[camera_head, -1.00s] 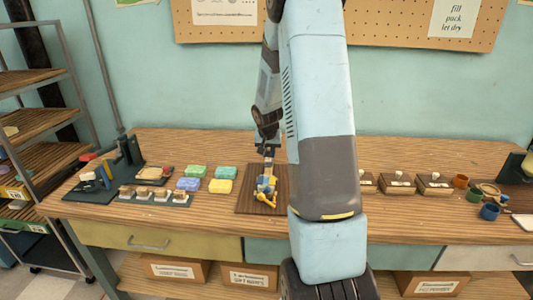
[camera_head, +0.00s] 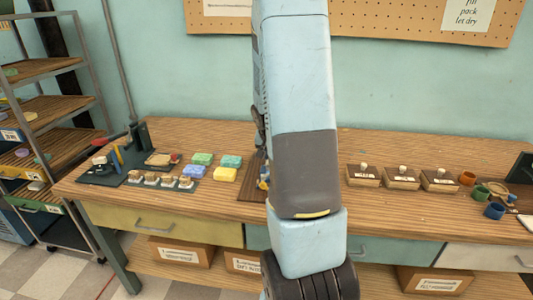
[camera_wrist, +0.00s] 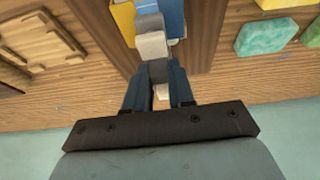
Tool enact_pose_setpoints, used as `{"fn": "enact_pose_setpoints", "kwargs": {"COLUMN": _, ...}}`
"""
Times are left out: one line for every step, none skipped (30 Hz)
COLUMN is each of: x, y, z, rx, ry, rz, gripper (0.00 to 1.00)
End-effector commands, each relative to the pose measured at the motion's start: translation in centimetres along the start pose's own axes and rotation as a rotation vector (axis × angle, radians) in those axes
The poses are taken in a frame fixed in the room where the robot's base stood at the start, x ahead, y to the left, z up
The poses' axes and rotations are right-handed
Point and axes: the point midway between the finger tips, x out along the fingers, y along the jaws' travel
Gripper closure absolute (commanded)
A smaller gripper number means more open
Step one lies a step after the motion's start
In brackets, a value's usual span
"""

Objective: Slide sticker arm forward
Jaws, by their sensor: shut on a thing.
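The sticker device, with blue and yellow parts, sits on a dark brown board (camera_head: 250,188) on the workbench. My gripper (camera_wrist: 158,73) is shut on the grey sticker arm, with one dark finger on each side. The gripper is hidden behind my arm in the head view.
Green, blue and yellow soaps (camera_head: 225,175) lie left of the board. A dark stand (camera_head: 110,172) and a row of stampers (camera_head: 160,181) are farther left. A pegboard hangs behind.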

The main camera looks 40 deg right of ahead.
Motion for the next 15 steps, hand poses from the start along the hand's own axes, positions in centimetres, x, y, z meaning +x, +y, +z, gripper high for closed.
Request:
{"fn": "enact_pose_setpoints", "kwargs": {"x": -0.03, "y": -0.19, "z": 0.42, "rx": -0.003, "ry": -0.007, "rz": 0.000, "gripper": 1.00}}
{"fn": "enact_pose_setpoints", "kwargs": {"x": -0.03, "y": -0.19, "z": 0.45, "rx": -0.003, "ry": -0.008, "rz": 0.000, "gripper": 1.00}}
{"fn": "enact_pose_setpoints", "kwargs": {"x": -0.03, "y": -0.20, "z": 0.49, "rx": -0.003, "ry": -0.009, "rz": 0.000, "gripper": 1.00}}
{"fn": "enact_pose_setpoints", "kwargs": {"x": -0.02, "y": -0.20, "z": 0.51, "rx": -0.003, "ry": -0.009, "rz": 0.000, "gripper": 1.00}}
{"fn": "enact_pose_setpoints", "kwargs": {"x": -0.02, "y": -0.19, "z": 0.53, "rx": -0.003, "ry": -0.010, "rz": 0.000, "gripper": 1.00}}
{"fn": "enact_pose_setpoints", "kwargs": {"x": -0.01, "y": -0.19, "z": 0.56, "rx": -0.003, "ry": -0.010, "rz": 0.001, "gripper": 0.76}}
{"fn": "enact_pose_setpoints", "kwargs": {"x": -0.01, "y": -0.19, "z": 0.56, "rx": -0.003, "ry": -0.011, "rz": 0.001, "gripper": 0.73}}
{"fn": "enact_pose_setpoints", "kwargs": {"x": -0.01, "y": -0.18, "z": 0.55, "rx": -0.003, "ry": -0.010, "rz": 0.001, "gripper": 0.70}}
{"fn": "enact_pose_setpoints", "kwargs": {"x": 0.00, "y": -0.17, "z": 0.52, "rx": -0.002, "ry": -0.010, "rz": 0.001, "gripper": 0.66}}
{"fn": "enact_pose_setpoints", "kwargs": {"x": 0.00, "y": -0.15, "z": 0.49, "rx": -0.002, "ry": -0.010, "rz": 0.001, "gripper": 0.63}}
{"fn": "enact_pose_setpoints", "kwargs": {"x": 0.01, "y": -0.13, "z": 0.47, "rx": -0.002, "ry": -0.009, "rz": 0.001, "gripper": 0.61}}
{"fn": "enact_pose_setpoints", "kwargs": {"x": 0.01, "y": -0.11, "z": 0.44, "rx": -0.001, "ry": -0.009, "rz": 0.001, "gripper": 0.57}}
{"fn": "enact_pose_setpoints", "kwargs": {"x": 0.01, "y": -0.10, "z": 0.43, "rx": -0.001, "ry": -0.009, "rz": 0.001, "gripper": 0.54}}
{"fn": "enact_pose_setpoints", "kwargs": {"x": 0.01, "y": -0.09, "z": 0.41, "rx": -0.001, "ry": -0.008, "rz": 0.001, "gripper": 0.51}}
{"fn": "enact_pose_setpoints", "kwargs": {"x": 0.02, "y": -0.08, "z": 0.40, "rx": -0.001, "ry": -0.008, "rz": 0.001, "gripper": 0.51}}
